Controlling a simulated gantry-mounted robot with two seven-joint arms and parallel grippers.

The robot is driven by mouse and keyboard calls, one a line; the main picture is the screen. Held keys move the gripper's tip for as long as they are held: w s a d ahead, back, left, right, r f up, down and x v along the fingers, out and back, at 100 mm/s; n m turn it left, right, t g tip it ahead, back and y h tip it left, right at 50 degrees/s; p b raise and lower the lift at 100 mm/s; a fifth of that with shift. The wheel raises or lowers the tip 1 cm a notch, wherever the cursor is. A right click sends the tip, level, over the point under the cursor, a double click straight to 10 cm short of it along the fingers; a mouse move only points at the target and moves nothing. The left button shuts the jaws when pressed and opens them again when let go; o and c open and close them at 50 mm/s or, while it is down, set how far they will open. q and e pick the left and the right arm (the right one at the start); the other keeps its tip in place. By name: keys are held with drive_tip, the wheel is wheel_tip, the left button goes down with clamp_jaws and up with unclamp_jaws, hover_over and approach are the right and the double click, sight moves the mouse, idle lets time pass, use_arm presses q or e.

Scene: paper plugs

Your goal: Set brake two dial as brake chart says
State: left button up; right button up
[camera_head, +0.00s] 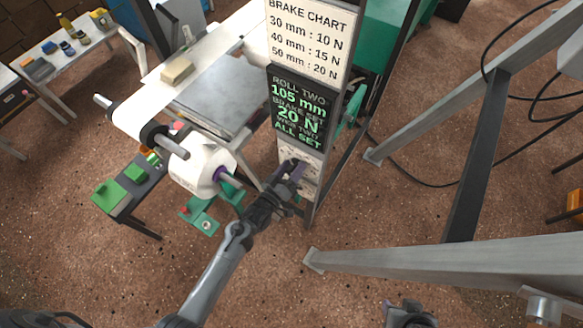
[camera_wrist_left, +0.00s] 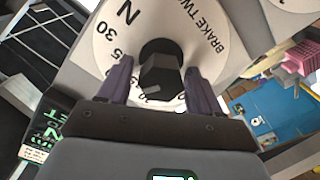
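The brake chart (camera_head: 305,38) in the head view reads 30 mm : 10 N, 40 mm : 15 N, 50 mm : 20 N. Below it a dark screen (camera_head: 298,110) reads roll two, 105 mm, brake set 20 N, ALL SET; one line is unclear. My left gripper (camera_head: 296,166) is at the dial panel (camera_head: 284,151) under the screen. In the left wrist view the brake two dial (camera_wrist_left: 205,28) has a black knob (camera_wrist_left: 160,72). My left gripper's fingers stand open on both sides of it, with small gaps. My right gripper (camera_head: 408,308) is at the bottom edge, finger state unclear.
A white paper roll (camera_head: 200,167) sits on a spindle left of the panel. Metal frame beams (camera_head: 430,262) stand to the right. A small table with green blocks (camera_head: 110,196) is at the left. Brown floor is open at the lower left.

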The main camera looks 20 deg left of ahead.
use_arm(q)
drive_tip(key=shift+s+a, duration=0.1)
drive_tip(key=shift+s, duration=0.45)
drive_tip(key=s+a+p, duration=0.1)
drive_tip(key=s, duration=0.8)
drive_tip(key=shift+s+a+p, duration=0.3)
drive_tip(key=shift+a+p, duration=0.05)
drive_tip(key=shift+p, duration=0.05)
